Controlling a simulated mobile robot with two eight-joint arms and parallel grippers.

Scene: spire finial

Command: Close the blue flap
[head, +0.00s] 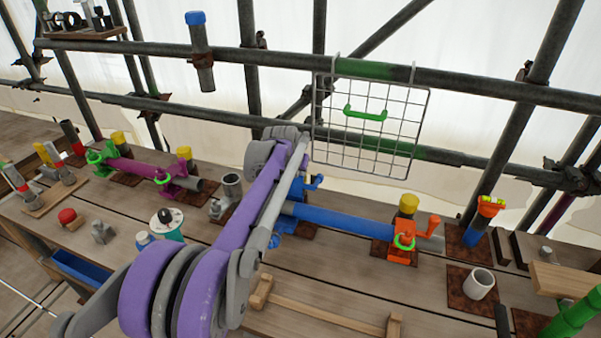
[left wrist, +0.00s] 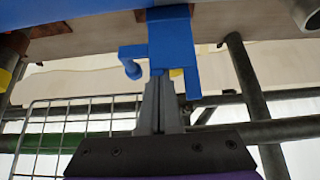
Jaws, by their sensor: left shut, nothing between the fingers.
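The blue clamp (head: 286,222) sits around the left end of a blue pipe (head: 345,222) on the bench, partly hidden behind my left arm. Its blue flap (head: 314,182) stands up above the pipe, to the right of my arm. In the left wrist view the blue flap (left wrist: 170,38) hangs into the picture from the top, with a side arm and a pin at its left. My left gripper (left wrist: 160,84) is shut and empty, its fingertips at the flap's edge; I cannot tell whether they touch. In the head view its fingers are hidden by my arm. My right gripper is not in view.
A wire grid panel (head: 372,150) with a green handle hangs from the rail just behind the clamp. An orange clamp (head: 402,251) with a green ring holds the pipe's right end. A wooden handle bar (head: 325,310) lies in front. A magenta clamp (head: 170,190) stands farther left.

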